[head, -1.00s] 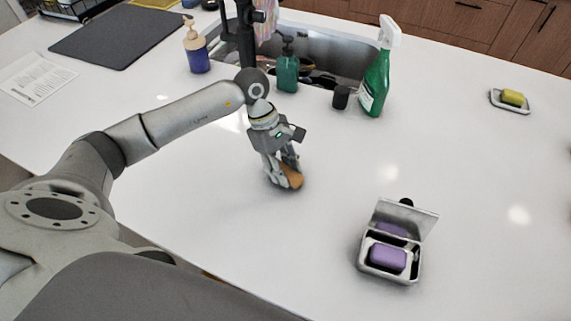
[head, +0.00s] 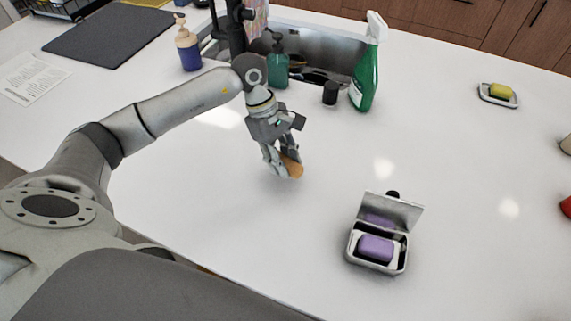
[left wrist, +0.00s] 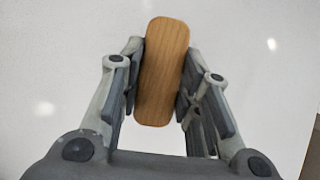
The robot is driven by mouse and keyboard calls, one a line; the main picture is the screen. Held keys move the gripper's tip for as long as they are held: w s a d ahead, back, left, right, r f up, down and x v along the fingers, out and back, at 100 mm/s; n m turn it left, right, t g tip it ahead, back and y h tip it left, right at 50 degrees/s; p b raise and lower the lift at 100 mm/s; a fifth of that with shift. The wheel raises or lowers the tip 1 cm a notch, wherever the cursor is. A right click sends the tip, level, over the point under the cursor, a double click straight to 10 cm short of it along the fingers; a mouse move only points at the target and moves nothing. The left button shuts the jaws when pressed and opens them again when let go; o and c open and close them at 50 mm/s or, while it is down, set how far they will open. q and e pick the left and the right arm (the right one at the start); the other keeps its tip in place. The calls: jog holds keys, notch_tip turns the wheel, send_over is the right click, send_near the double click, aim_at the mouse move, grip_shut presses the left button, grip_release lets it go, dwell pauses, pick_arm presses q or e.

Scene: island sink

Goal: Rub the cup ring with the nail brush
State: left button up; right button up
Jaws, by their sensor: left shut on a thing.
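The nail brush (head: 292,167) has a plain wooden back, and my left gripper (head: 281,166) is shut on it. In the left wrist view the brush (left wrist: 163,70) is a long, rounded wooden block between the two fingers, over bare white counter. Its bristles are hidden beneath it. I cannot tell whether the brush touches the counter or hangs just above it. I see no cup ring on the counter; it may be too faint or hidden by the brush and gripper. My right gripper is not in view.
An open metal soap box (head: 376,248) with purple soap stands at the front right. A green spray bottle (head: 366,75), a dark cup-like item (head: 330,93) and a teal pump bottle (head: 278,68) stand by the sink. Yellow soap (head: 500,91) lies far right. The middle counter is clear.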

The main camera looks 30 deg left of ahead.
pick_arm(q)
notch_tip(320, 180, up, 2)
jog(key=shift+p, duration=0.3)
jog(key=shift+r, duration=0.4)
jog(key=shift+r+p, duration=0.55)
jog(key=shift+r, duration=0.5)
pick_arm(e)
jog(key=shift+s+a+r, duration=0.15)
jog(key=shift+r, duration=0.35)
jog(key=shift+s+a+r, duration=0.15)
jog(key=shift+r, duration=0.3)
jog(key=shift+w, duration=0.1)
